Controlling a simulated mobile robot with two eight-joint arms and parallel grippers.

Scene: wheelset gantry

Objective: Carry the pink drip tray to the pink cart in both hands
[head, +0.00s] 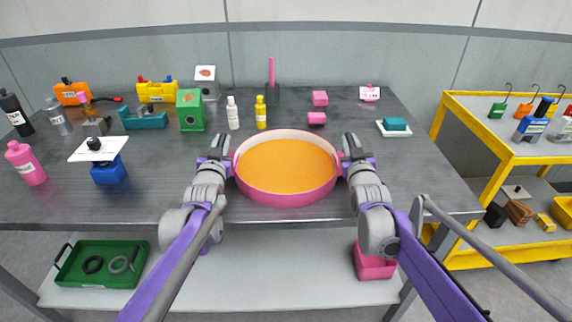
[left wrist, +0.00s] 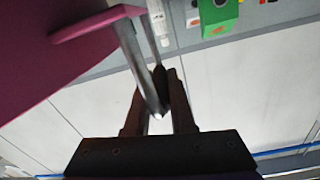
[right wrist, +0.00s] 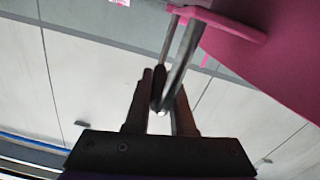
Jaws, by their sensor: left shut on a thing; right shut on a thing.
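The pink drip tray (head: 284,196) is a round pan with an orange inside, at the front middle of the workbench in the head view. It looks level; I cannot tell whether it touches the bench top. My left gripper (head: 221,152) is at its left side, shut on a metal bar handle that shows in the left wrist view (left wrist: 138,60). My right gripper (head: 352,152) is at its right side, shut on the opposite handle, seen in the right wrist view (right wrist: 183,62). No pink cart shows; the cart at the right is yellow.
The dark workbench (head: 400,185) holds bottles, boxes and tools behind and left of the tray. The yellow cart (head: 462,120) is loaded with small things. A green tray (head: 100,265) and pink bin (head: 372,265) sit below.

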